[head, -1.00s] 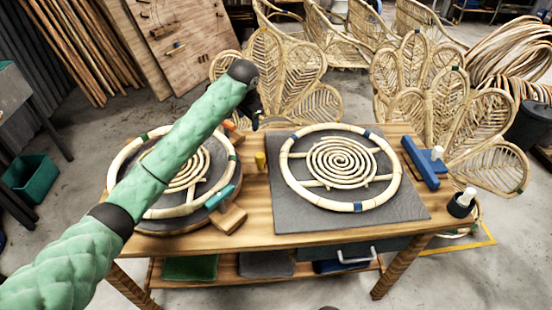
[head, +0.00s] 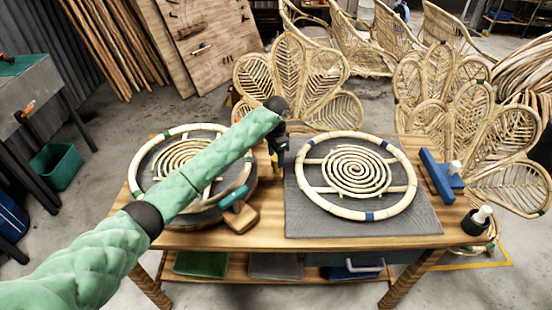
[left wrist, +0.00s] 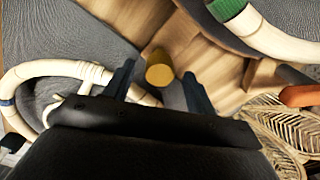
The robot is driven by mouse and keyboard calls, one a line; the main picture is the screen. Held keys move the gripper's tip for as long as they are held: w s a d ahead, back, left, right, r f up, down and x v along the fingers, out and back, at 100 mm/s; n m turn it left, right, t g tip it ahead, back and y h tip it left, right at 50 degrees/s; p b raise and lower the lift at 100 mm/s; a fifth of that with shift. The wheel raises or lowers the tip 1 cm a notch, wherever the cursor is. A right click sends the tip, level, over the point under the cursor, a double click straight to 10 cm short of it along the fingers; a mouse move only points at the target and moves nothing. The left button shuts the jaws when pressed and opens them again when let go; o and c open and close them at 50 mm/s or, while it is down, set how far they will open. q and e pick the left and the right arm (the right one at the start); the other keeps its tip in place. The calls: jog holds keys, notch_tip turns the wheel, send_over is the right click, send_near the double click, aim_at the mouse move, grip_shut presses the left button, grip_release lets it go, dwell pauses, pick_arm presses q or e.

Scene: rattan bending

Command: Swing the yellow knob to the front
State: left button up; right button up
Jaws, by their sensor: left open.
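The yellow knob (left wrist: 159,69) is a short round peg on the wooden table. In the left wrist view it shows end-on between the two finger tips. In the head view my gripper largely hides it, in the gap between the round turntable and the grey mat. My left gripper (left wrist: 158,80) is open, with one dark blue finger on each side of the knob; I cannot tell whether either touches it. In the head view the left gripper (head: 278,152) points down at the table. My right gripper is out of view.
A rattan ring with a spiral (head: 358,172) lies on the grey mat (head: 310,218). Another ring (head: 147,155) lies on the turntable at left, partly behind my arm. Rattan chairs are behind.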

pick_arm(q)
jog(key=shift+f, duration=1.25)
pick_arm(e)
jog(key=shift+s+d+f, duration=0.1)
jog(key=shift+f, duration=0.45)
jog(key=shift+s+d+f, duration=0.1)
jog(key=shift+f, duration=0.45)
pick_arm(q)
jog(key=shift+c, duration=0.3)
grip_shut()
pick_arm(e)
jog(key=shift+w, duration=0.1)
pick_arm(q)
jog(key=shift+p, duration=0.3)
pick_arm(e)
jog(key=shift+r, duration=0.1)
